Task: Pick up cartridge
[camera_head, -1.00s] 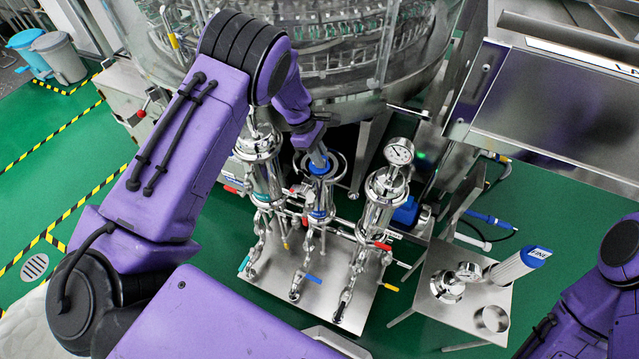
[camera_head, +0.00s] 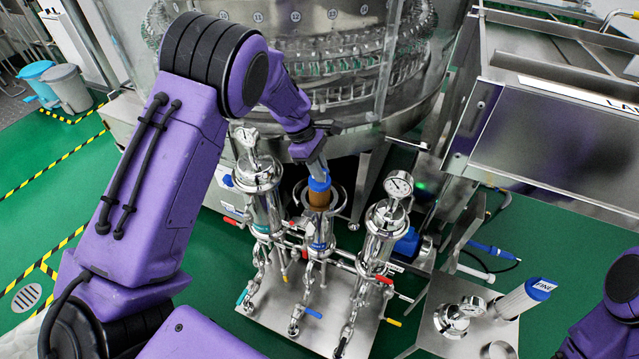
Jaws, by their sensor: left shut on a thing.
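A brown cartridge (camera_head: 319,198) with a blue cap stands upright in the middle of the camera_head view. Its upper part shows above the open middle filter housing (camera_head: 319,229); its lower part is hidden inside. My left gripper (camera_head: 318,172) is shut on the blue cap from above. Another cartridge, white with a blue labelled cap (camera_head: 541,287), lies tilted on the small side table (camera_head: 488,340) at the lower right. Of my right arm only a purple part shows at the right edge; its gripper is out of view.
Two closed metal housings with gauges stand left (camera_head: 258,190) and right (camera_head: 386,225) of the middle one, close by. The large glass-walled washer (camera_head: 300,80) is behind. A metal housing lid with a gauge (camera_head: 455,318) rests on the side table.

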